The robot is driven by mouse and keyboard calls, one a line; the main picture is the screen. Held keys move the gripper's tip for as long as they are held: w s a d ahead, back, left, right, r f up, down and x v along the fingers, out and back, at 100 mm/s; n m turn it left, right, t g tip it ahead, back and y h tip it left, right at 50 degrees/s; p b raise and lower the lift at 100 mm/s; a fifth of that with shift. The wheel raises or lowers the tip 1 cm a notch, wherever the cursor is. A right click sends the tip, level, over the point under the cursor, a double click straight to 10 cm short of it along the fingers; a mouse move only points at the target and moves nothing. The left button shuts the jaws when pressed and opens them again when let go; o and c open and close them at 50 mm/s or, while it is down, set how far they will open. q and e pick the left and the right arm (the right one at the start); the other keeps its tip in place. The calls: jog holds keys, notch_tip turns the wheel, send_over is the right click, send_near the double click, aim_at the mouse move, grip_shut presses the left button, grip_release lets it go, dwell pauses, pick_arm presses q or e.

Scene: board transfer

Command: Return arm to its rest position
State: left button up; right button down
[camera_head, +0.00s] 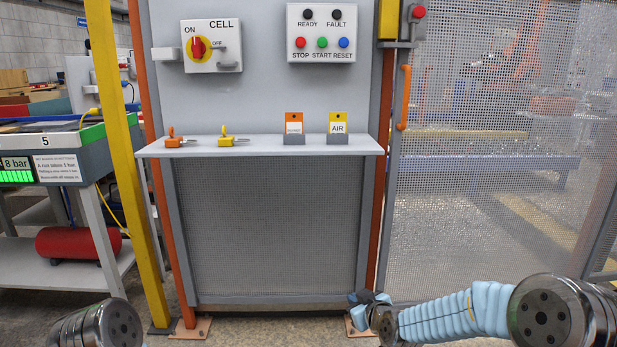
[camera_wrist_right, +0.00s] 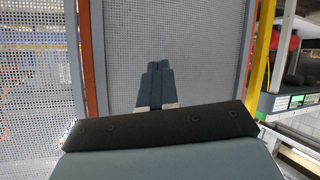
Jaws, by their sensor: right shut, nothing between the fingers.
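My right arm (camera_head: 455,312), in a pale blue sleeve, reaches in from the lower right of the head view. My right gripper (camera_head: 358,298) is at its end, low in front of the right foot of the grey panel stand. In the right wrist view the two fingers of this gripper (camera_wrist_right: 155,68) lie together, with nothing between them. They point toward a grey panel surface. Of my left arm only a round joint (camera_head: 100,326) shows at the lower left; its gripper is out of view.
A grey shelf (camera_head: 260,146) on the panel stand holds two padlock-like pieces (camera_head: 227,141) and two tags (camera_head: 338,124). Above are a CELL switch (camera_head: 212,46) and a button box (camera_head: 321,33). A mesh door (camera_head: 480,200) stands right, a workbench (camera_head: 62,140) left.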

jog(key=s+f+m+g, duration=0.35)
jog(key=s+f, duration=0.55)
jog(key=f, duration=0.4)
jog(key=s+f+m+g, duration=0.1)
jog(key=s+f, duration=0.3)
jog(key=s, duration=0.4)
jog(key=s+f+m+g, duration=0.2)
jog(key=s+f+g, duration=0.2)
jog(key=s, duration=0.5)
jog(key=s+f+m+g+p, duration=0.1)
jog(key=s+f+g, duration=0.2)
jog(key=s+f, duration=0.3)
jog(key=s, duration=0.3)
